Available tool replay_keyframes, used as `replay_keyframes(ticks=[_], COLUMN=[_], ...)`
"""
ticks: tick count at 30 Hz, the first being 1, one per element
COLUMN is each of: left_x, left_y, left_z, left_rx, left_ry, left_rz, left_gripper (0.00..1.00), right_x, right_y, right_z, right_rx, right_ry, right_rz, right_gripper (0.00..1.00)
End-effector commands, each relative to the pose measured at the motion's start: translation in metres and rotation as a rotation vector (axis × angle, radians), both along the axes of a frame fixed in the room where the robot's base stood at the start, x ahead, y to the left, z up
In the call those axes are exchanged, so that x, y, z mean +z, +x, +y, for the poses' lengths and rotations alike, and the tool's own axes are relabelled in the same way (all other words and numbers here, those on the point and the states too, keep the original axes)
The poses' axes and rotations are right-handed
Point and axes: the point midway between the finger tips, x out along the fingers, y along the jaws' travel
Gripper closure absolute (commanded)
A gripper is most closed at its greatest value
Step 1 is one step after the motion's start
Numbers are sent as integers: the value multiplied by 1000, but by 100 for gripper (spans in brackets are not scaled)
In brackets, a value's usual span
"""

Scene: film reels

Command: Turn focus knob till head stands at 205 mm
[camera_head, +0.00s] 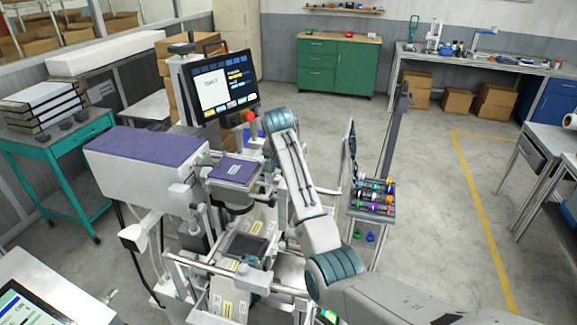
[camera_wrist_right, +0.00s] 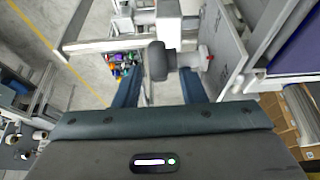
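A dark round knob (camera_wrist_right: 158,61) on a light shaft shows in the right wrist view. My right gripper (camera_wrist_right: 160,78) is open, with one teal finger on each side of the knob in the picture. I cannot tell whether the fingers touch it. In the head view my right arm comes in from the lower right and reaches up beside the machine; its gripper is not clearly visible. The machine's purple-topped head (camera_head: 233,170) sits above a dark framed plate (camera_head: 247,247). I cannot read any head height in mm. My left gripper is not in view.
A monitor (camera_head: 223,88) stands behind the machine head. A wide purple-topped unit (camera_head: 146,148) is on its left. A rack of coloured items (camera_head: 373,197) stands right of my arm. Metal rails surround the plate.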

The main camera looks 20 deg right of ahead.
Motion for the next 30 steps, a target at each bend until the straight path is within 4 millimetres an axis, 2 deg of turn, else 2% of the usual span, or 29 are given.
replay_keyframes(ticks=[5, 15, 16, 18, 30], left_x=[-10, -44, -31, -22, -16], left_y=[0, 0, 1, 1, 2], left_z=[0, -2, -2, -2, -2], left_rx=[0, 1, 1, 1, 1], left_ry=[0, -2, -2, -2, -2], left_rz=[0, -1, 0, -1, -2], left_gripper=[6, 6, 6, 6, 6], right_x=[11, 74, 84, 92, 98], right_y=[-4, -27, -29, -31, -36], right_z=[4, 20, 21, 22, 25], right_rx=[1, 0, 0, 0, -1], right_ry=[2, 0, 0, -1, -2], right_rz=[-5, -5, -2, -1, 1], right_gripper=[63, 63, 63, 63, 63])
